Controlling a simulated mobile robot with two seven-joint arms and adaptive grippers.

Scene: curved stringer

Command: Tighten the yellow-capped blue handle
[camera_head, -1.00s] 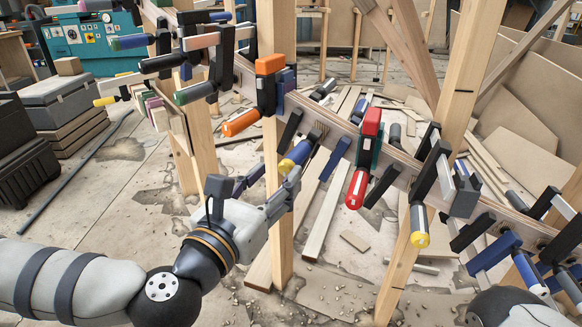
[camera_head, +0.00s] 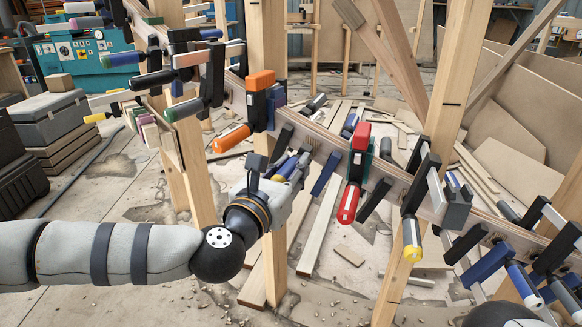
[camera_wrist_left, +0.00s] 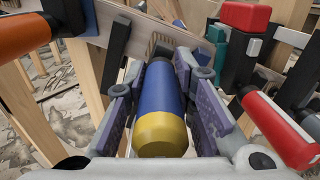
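The yellow-capped blue handle (camera_head: 287,166) belongs to a clamp on the slanting curved wooden stringer (camera_head: 330,138). In the left wrist view the blue handle (camera_wrist_left: 162,95) runs lengthwise away from me, its yellow cap nearest. My left gripper (camera_head: 291,172) is at this handle and partly hides it in the head view. In the left wrist view its two purple-padded fingers (camera_wrist_left: 160,85) flank the handle closely, one on each side. I cannot tell whether both pads press on it. My right gripper is not in view.
An orange-handled clamp (camera_head: 232,138) is just left of my gripper and a red-handled one (camera_head: 348,203) just right. Another yellow-capped handle (camera_head: 412,240) hangs further right. A wooden post (camera_head: 275,262) stands behind my left gripper. More clamps line the stringer on both sides.

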